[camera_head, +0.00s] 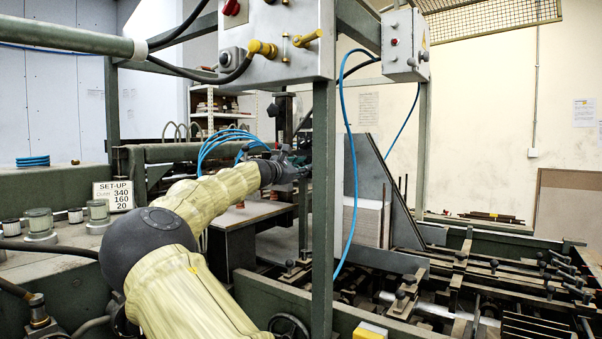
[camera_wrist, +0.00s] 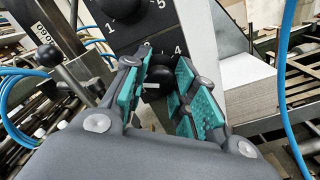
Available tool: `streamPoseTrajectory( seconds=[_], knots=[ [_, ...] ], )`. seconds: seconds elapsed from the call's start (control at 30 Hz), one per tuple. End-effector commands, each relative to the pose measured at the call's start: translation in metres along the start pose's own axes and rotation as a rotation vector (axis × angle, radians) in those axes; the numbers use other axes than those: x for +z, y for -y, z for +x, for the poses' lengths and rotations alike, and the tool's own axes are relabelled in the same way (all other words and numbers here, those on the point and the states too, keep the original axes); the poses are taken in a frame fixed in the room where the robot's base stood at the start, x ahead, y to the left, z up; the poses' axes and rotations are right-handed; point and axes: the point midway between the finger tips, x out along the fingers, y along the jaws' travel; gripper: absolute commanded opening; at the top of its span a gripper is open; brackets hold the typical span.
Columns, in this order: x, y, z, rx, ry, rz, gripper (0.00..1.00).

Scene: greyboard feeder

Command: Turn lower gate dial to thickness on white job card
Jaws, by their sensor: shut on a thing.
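The black lower gate dial (camera_wrist: 156,74) sits on a dark plate with white numbers, among them 1, 4 and 5. A short white mark shows on it. My gripper (camera_wrist: 168,76) has its teal-padded fingers on either side of the dial and is shut on it; the fingers hide part of it. In the head view my gripper (camera_head: 297,167) is at the dark post, too small to show the dial. The white job card (camera_head: 112,195) stands on the left ledge, reading SET-UP with 340, 160 and 20; its smaller print is hard to read.
Another black dial (camera_wrist: 122,9) is above the held one. A ball-ended lever (camera_wrist: 48,55) is close on the left. A stack of greyboard (camera_wrist: 250,92) stands to the right. Blue hoses (camera_head: 348,150) hang nearby. A green upright (camera_head: 323,210) stands in front of the gripper.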

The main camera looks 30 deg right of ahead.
Motion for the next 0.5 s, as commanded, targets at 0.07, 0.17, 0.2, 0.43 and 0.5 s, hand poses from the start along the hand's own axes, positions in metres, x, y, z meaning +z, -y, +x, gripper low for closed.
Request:
streamPoseTrajectory(
  seconds=[0.07, 0.17, 0.2, 0.43, 0.5],
  knots=[
    [-0.0017, 0.0008, -0.0002, 0.002, 0.000, 0.074, 0.03],
    [-0.0020, 0.0009, -0.0003, 0.003, 0.000, 0.168, 0.03],
    [-0.0021, 0.0009, -0.0004, 0.003, 0.000, 0.205, 0.03],
    [-0.0014, 0.0010, -0.0005, 0.003, 0.000, 0.397, 0.03],
    [-0.0012, 0.0010, -0.0005, 0.003, 0.000, 0.445, 0.03]
  ],
)
